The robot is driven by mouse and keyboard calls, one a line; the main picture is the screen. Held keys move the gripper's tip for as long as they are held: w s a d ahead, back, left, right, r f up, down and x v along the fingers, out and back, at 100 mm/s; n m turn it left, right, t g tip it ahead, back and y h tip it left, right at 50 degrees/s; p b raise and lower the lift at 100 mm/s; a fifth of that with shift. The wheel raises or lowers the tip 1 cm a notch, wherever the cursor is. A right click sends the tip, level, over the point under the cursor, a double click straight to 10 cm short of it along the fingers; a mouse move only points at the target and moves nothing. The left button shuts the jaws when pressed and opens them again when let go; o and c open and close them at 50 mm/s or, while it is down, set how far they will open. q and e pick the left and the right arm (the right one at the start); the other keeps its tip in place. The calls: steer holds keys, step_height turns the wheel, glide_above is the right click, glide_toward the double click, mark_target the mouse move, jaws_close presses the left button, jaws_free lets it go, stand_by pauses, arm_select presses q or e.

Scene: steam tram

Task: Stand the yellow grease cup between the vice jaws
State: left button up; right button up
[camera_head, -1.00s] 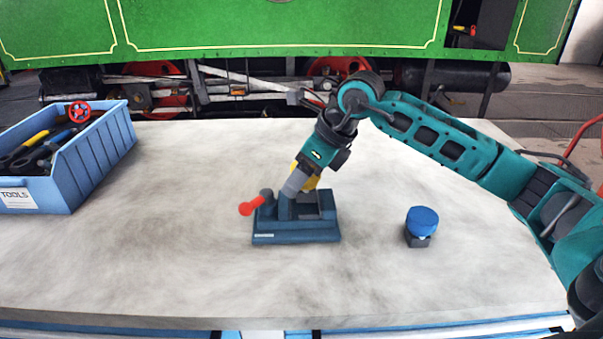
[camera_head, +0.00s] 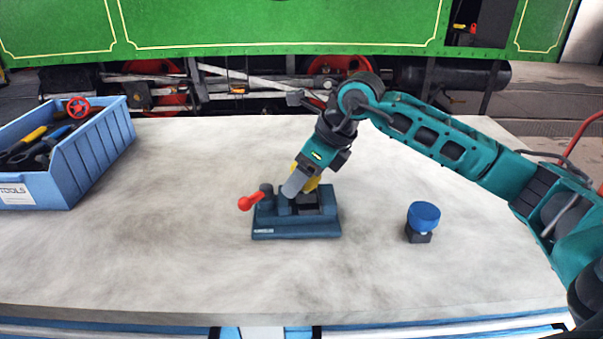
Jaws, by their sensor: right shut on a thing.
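The blue vice (camera_head: 296,229) stands on the pale bench top, with a red handle (camera_head: 250,202) on its left. My right gripper (camera_head: 298,188) reaches down from the upper right and is right over the vice jaws. It is shut on the yellow grease cup (camera_head: 312,181), which shows only partly behind the gripper's finger. The cup is at the top of the vice. I cannot tell whether its lower end is between the jaws or touching them. My left gripper is not in view.
A blue cup-topped grease cup (camera_head: 423,216) with a dark base stands right of the vice. A blue tool bin (camera_head: 92,160) full of tools is at the left. The green tram (camera_head: 290,25) stands behind.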

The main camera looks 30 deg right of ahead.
steer(key=shift+f+b, duration=0.6)
steer(key=shift+f, duration=0.05)
stand_by(1.0)
steer(key=shift+s+f, duration=0.1)
steer(key=shift+f, duration=0.1)
stand_by(0.4)
